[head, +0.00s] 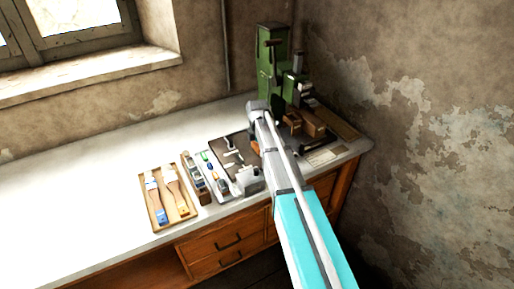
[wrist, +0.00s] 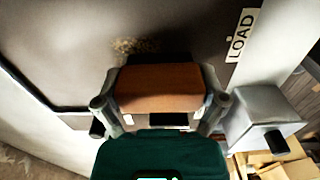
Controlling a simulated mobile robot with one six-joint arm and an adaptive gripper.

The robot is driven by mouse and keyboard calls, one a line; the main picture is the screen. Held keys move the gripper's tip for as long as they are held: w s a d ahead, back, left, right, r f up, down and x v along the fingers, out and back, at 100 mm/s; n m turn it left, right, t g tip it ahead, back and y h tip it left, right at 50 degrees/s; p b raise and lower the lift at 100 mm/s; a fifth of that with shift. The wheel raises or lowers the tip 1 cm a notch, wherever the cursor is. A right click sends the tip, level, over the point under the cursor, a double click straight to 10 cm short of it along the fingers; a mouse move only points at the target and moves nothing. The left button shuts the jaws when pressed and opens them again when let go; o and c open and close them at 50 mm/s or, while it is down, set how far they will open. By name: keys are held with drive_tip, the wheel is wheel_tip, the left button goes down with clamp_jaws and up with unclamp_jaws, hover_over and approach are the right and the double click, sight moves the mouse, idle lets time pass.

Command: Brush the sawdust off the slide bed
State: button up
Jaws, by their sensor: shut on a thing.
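My gripper (wrist: 161,82) is shut on a brush with a brown wooden block (wrist: 158,92), gripped from both sides. A dark strip, likely its bristles, shows along the block's far edge. The slide bed (wrist: 75,40) is a dark flat surface beneath it. A small tan patch of sawdust (wrist: 135,46) lies on the bed just beyond the brush; part of it may be hidden. I cannot tell whether the brush touches the bed. In the head view my arm hides most of the gripper, and an orange-brown bit (head: 255,147) shows beside it.
A white LOAD label (wrist: 241,36) lies right of the sawdust. A grey block with a black knob (wrist: 262,112) stands close right of my gripper. The green press (head: 268,68) stands behind. A wooden tray (head: 151,213) with two paintbrushes lies left. The bench's left is clear.

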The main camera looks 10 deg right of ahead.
drive_tip(key=shift+f, duration=0.2)
drive_tip(key=shift+w+r, duration=0.1)
drive_tip(key=shift+w, duration=0.05)
idle(0.4)
drive_tip(key=shift+w+a, duration=0.35)
drive_tip(key=shift+w, duration=0.55)
drive_tip(key=shift+w+a, duration=0.3)
drive_tip(key=shift+w, duration=0.6)
drive_tip(key=shift+r, duration=0.1)
drive_tip(key=shift+r+p, duration=3)
wheel_tip(320, 180, up, 3)
drive_tip(key=p, duration=0.3)
